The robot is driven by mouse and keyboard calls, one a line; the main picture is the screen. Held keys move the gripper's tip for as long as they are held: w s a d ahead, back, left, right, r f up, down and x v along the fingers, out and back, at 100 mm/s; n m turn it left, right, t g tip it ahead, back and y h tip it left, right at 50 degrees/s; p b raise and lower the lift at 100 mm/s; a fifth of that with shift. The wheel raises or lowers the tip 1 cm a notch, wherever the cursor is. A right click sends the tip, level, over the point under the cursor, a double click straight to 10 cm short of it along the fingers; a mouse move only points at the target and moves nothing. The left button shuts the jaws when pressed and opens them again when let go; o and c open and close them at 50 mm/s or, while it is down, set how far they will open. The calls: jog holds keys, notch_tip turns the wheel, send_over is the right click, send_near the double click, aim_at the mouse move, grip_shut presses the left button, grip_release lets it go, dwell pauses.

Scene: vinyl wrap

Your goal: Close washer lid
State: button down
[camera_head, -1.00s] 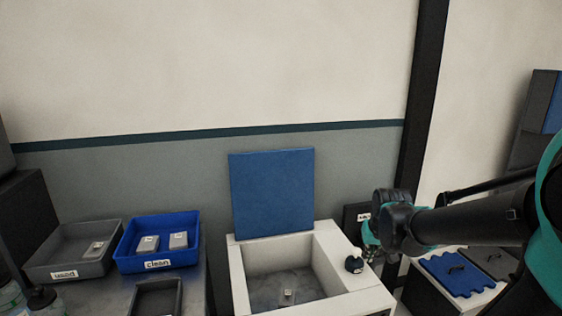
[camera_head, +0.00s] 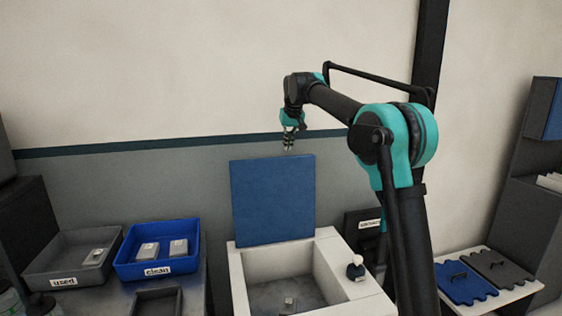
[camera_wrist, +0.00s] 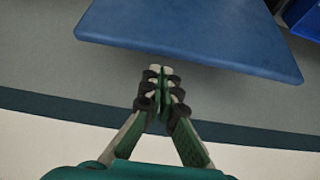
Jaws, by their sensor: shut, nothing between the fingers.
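The washer (camera_head: 352,289) is a white open-topped box in the head view. Its blue lid (camera_head: 272,200) stands upright at the back edge, so the washer is open. A small grey block (camera_head: 289,304) lies on the basin floor inside. My gripper (camera_head: 288,148) is shut and empty, just above the lid's top edge, right of its middle in the head view. In the wrist view my gripper's fingers (camera_wrist: 160,72) are together, with the blue lid (camera_wrist: 190,30) beyond their tips. I cannot tell whether they touch the lid.
A grey "used" bin (camera_head: 75,262) and a blue "clean" bin (camera_head: 157,251) stand to the left, each holding small blocks. A small black-and-white item (camera_head: 356,268) sits on the washer's right rim. Blue and dark panels with handles (camera_head: 465,283) lie at the right. The wall rises behind the lid.

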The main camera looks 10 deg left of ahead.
aim_at(281, 160)
jog(key=x, duration=0.3)
jog(key=a+x, duration=0.1)
jog(key=x, duration=0.2)
jog(key=a+x, duration=0.1)
jog(key=x, duration=0.2)
jog(key=shift+w, duration=0.5)
